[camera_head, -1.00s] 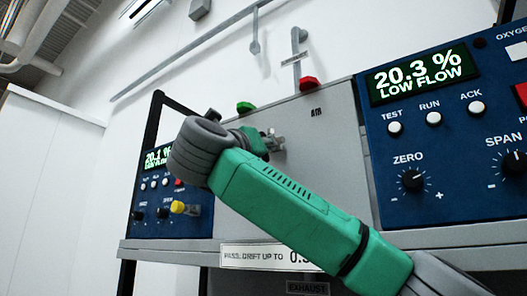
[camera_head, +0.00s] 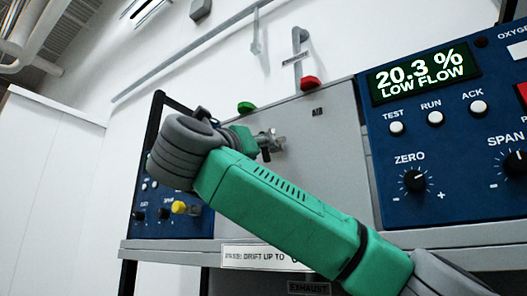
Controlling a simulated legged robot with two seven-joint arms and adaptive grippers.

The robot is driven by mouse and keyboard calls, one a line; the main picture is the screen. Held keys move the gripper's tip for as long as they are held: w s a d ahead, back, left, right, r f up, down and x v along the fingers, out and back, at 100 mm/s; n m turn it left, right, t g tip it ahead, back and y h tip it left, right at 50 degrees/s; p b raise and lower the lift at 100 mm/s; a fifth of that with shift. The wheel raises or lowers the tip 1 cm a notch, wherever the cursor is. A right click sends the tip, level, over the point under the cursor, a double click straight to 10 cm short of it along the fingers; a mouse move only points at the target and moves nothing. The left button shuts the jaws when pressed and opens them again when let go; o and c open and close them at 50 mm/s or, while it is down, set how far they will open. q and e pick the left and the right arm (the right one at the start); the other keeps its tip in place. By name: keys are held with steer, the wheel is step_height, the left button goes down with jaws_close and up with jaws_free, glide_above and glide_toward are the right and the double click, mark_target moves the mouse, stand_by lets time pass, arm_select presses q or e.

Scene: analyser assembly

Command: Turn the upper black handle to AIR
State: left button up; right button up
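My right arm comes in from the lower right, and my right gripper (camera_head: 270,142) is at the grey panel (camera_head: 335,150) in the middle. Small metallic parts show at its tip, with a small dark piece (camera_head: 266,154) just below. I cannot tell whether that piece is the black handle or part of the gripper. No black handle shows clearly; my wrist and forearm cover much of the panel. I cannot tell whether the fingers are open or shut. The AIR label (camera_head: 317,112) is on the panel, up and right of the gripper. My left gripper is out of view.
A blue analyser (camera_head: 450,180) reading "20.3 % LOW FLOW" stands right of the panel. Another blue unit (camera_head: 145,225) with a yellow fitting (camera_head: 179,207) is at left, partly behind my wrist. Green (camera_head: 245,107) and red (camera_head: 309,83) parts stick up above the panel.

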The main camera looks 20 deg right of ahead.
steer(key=v, duration=0.8)
steer(key=shift+a+f, duration=0.2)
steer(key=shift+a, duration=0.2)
steer(key=shift+s, duration=0.2)
steer(key=shift+d, duration=0.1)
